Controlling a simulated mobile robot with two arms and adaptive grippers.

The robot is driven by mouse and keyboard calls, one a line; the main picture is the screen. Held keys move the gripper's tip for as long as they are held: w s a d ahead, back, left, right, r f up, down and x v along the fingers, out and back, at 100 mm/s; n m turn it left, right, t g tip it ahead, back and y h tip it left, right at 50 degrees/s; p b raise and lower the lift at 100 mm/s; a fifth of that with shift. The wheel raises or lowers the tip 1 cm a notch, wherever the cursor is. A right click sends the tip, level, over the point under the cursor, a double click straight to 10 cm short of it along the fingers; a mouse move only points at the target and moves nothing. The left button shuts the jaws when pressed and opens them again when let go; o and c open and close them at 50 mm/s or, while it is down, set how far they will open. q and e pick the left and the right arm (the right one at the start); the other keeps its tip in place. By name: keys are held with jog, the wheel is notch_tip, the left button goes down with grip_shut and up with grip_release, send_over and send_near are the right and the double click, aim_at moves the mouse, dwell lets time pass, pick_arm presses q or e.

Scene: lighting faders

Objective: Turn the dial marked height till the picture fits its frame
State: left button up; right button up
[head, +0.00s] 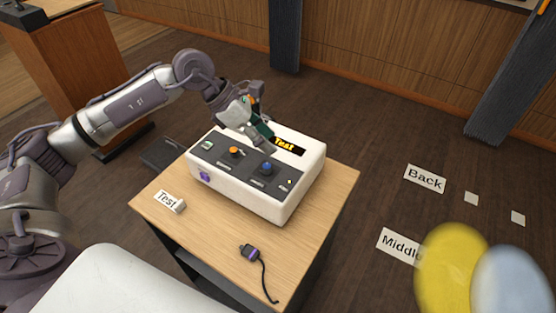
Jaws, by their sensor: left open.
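A white control box (262,207) with a dark sloping panel stands on the wooden table. The panel carries an orange dial (235,152) and a blue dial (267,167). Their small labels are too small to read, so I cannot tell which is marked height. A dark display (291,145) on top shows "Test" in yellow, partly covered by my gripper. My left gripper (264,144) is open, over the back of the panel, just behind the blue dial. Whether it touches the box is unclear. My right gripper is out of view.
A "Test" card (168,201) and a purple plug with a black cable (249,251) lie on the table (215,245). Floor cards read "Back" (425,179) and "Middle" (396,244). Blurred yellow and pale blue shapes (450,270) fill the lower right. A wooden lectern (85,75) stands upper left.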

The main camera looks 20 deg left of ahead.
aim_at(266, 165)
pick_arm(q)
jog(key=a+y, duration=0.3)
jog(key=a, duration=0.3)
jog(key=p+x, duration=0.2)
jog(key=x, duration=0.4)
jog(key=p+x, duration=0.1)
jog(key=x, duration=0.6)
jog(key=shift+a+f+p, duration=0.15)
jog(key=shift+f+p, duration=0.15)
jog(key=shift+p, duration=0.1)
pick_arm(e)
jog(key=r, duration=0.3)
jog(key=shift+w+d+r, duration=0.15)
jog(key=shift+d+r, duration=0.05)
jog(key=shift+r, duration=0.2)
pick_arm(q)
jog(key=shift+s, duration=0.1)
grip_shut()
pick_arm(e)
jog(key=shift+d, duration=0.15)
